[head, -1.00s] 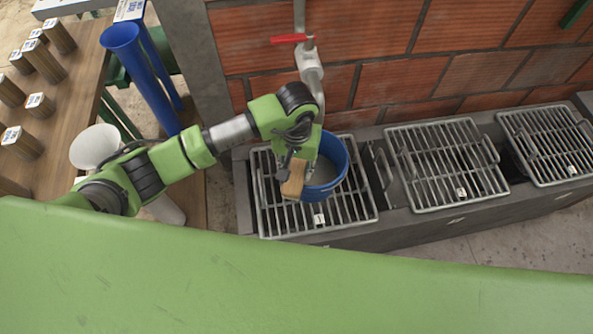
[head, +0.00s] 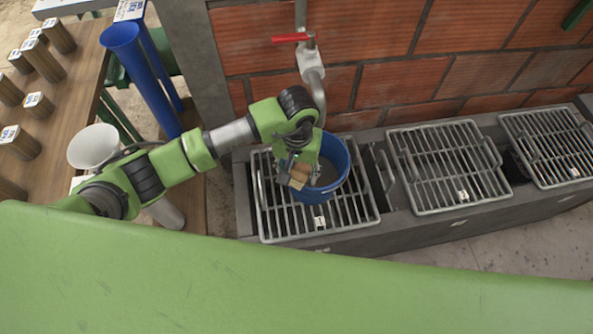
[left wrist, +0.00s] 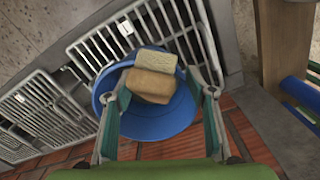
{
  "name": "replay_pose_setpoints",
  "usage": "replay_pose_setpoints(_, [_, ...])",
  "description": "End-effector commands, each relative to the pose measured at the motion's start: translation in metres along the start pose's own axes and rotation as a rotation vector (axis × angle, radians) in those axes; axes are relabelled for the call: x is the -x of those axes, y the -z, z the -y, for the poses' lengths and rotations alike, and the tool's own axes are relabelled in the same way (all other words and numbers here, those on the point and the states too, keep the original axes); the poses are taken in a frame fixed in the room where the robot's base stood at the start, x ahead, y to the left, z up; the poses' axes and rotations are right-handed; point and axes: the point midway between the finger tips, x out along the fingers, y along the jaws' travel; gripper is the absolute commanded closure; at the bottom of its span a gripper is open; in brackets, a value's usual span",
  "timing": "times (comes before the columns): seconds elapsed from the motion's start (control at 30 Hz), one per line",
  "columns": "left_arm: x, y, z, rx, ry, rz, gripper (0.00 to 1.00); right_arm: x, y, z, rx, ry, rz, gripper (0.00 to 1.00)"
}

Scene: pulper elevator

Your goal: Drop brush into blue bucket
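The blue bucket (head: 340,190) stands upright on the left grate, under the tap; it also shows in the left wrist view (left wrist: 160,128). The brush (head: 302,175) has a brown block and a paler bristle side. In the left wrist view the brush (left wrist: 152,85) lies across the bucket's rim area, between my fingers with gaps on both sides. I cannot tell whether it touches the bucket. My left gripper (left wrist: 160,100) is open, above the bucket; in the head view it (head: 300,165) partly hides the bucket's left side. My right gripper is not in view.
A red-handled tap (head: 305,55) rises behind the bucket by the brick wall. Two more metal grates (head: 447,165) lie to the right, clear.

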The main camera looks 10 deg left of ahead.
Motion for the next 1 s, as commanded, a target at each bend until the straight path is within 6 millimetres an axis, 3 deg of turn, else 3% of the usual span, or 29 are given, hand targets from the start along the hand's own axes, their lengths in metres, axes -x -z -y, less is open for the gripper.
replay_pose_setpoints(0.17, [-0.002, 0.000, 0.000, 0.000, 0.000, 0.001, 0.50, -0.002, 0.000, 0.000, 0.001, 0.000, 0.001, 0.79])
replay_pose_setpoints(0.37, [0.011, -0.001, -0.001, 0.001, -0.002, 0.003, 0.50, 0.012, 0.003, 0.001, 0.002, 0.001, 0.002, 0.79])
replay_pose_setpoints(0.7, [0.090, 0.001, 0.001, -0.002, 0.002, -0.004, 0.50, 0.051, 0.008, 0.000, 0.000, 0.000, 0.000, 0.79])
replay_pose_setpoints(1.0, [0.125, 0.000, 0.000, 0.000, 0.001, 0.000, 0.50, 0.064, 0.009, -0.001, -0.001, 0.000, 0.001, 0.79])
